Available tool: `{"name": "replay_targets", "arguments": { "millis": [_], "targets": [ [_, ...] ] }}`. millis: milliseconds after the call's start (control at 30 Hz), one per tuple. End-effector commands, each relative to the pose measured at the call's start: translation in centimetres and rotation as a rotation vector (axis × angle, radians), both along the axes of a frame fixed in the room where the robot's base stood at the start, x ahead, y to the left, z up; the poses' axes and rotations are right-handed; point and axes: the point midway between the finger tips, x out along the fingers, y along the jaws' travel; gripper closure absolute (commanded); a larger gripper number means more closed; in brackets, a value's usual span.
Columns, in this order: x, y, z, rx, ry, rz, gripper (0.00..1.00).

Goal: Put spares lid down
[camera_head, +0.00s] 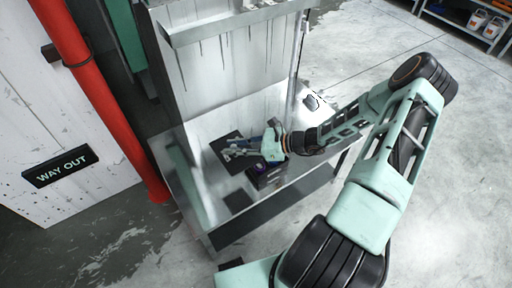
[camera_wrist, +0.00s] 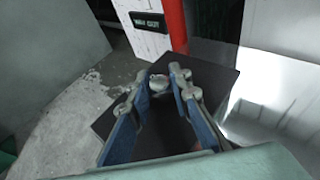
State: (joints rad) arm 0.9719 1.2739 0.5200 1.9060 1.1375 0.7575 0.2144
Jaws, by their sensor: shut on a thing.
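My gripper (camera_head: 236,151) reaches left over the metal bench. In the wrist view, its blue-sided fingers (camera_wrist: 161,84) close around a small pale knob (camera_wrist: 158,81) on a dark, flat, square lid (camera_wrist: 186,71). The lid (camera_head: 221,145) also shows in the head view, just beyond the fingertips. I cannot tell whether it touches the bench. A dark open box (camera_head: 262,180) with purplish contents sits on the bench below my gripper. My gripper hides part of the box and lid.
A dark square patch (camera_head: 238,201) lies on the bench near its front edge. The bench (camera_head: 215,126) has a tall metal back panel (camera_head: 225,70). A red pipe (camera_head: 95,90) and a "WAY OUT" sign (camera_head: 61,166) stand left. Shelves (camera_head: 462,27) are far right.

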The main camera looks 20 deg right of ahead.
Motion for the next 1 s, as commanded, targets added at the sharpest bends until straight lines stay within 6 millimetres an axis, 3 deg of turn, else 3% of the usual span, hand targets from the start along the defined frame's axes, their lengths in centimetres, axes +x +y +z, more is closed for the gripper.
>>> {"name": "replay_targets", "arguments": {
  "millis": [33,200,400,600,767,1000],
  "targets": [
    [0.8,-0.1,-2.7,-0.007,-0.003,0.006,1.0],
    [3.3,-0.8,-6.1,-0.005,-0.005,-0.001,1.0],
    [5.2,-1.5,-7.6,-0.001,-0.002,-0.008,1.0],
    [5.5,-1.4,-7.7,0.004,0.0,-0.009,1.0],
    [4.4,1.2,-8.9,0.007,0.006,-0.008,1.0],
    [2.1,6.7,-11.6,0.007,0.006,-0.008,1.0]
  ]
}}
